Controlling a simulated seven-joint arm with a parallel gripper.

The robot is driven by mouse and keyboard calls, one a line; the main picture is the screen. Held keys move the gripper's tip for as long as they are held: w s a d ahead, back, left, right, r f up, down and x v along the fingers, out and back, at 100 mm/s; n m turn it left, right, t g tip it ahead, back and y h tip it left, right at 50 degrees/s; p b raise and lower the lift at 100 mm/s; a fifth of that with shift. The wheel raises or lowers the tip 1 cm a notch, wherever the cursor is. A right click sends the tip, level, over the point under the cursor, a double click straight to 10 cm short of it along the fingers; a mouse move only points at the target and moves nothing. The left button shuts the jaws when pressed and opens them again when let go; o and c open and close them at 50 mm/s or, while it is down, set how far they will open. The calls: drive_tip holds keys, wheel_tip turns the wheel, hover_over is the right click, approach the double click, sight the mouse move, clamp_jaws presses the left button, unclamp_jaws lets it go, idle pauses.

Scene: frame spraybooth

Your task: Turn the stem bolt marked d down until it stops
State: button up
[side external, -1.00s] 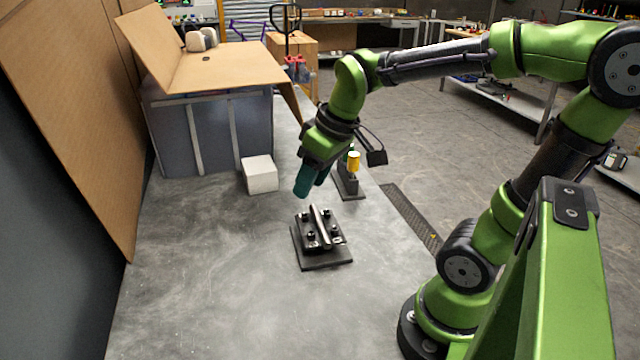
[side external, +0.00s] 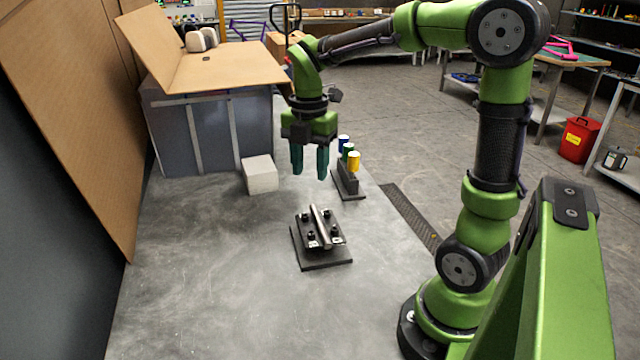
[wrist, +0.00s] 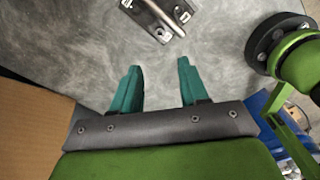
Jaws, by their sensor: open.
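The stem clamp (side external: 321,255) is a dark plate on the grey bench with a silver bar across it and several black bolts around the bar. Small pale labels lie beside bolts at its front left and right; the letters are too small to read, so I cannot tell which bolt is d. My gripper (side external: 310,177) points down above and behind the clamp, its two teal fingers apart and empty. In the wrist view my gripper (wrist: 158,65) is also open, with part of the clamp (wrist: 160,18) at the top edge beyond the fingertips.
A rack (side external: 347,184) with blue, green and yellow-topped tools stands right of my gripper. A white block (side external: 260,174) sits to its left, before a grey box with cardboard flaps (side external: 225,68). The bench around the clamp (side external: 210,270) is clear.

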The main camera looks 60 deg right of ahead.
sight(311, 236)
wheel_tip(311, 236, down, 16)
drive_tip(key=shift+r, duration=0.2)
clamp_jaws()
idle(0.4)
